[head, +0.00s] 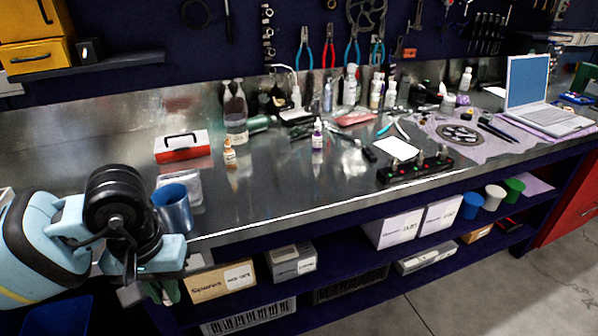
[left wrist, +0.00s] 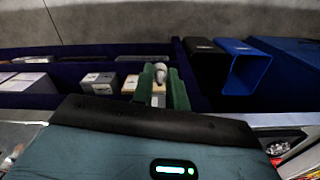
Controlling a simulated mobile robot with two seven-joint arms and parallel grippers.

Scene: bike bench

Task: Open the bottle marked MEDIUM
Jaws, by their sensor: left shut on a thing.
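My left gripper (head: 168,290) is low at the left, by the bench's front edge and mostly hidden behind its own wrist. In the left wrist view its green fingers (left wrist: 161,88) are shut on a small pale thing with a rounded end (left wrist: 160,72); I cannot tell whether it is a bottle. On the bench stand a small orange bottle (head: 230,154) with a pale label and a small purple bottle (head: 317,137) with a white label, both upright and apart from the gripper. No label is readable, so I cannot tell which is marked MEDIUM. My right gripper is out of view.
A red box (head: 182,147) and a blue cup (head: 173,208) stand on the bench near my left arm. Larger bottles (head: 350,85) stand at the back. The bench front (head: 290,195) is clear. Boxes (head: 222,283) fill the shelf below.

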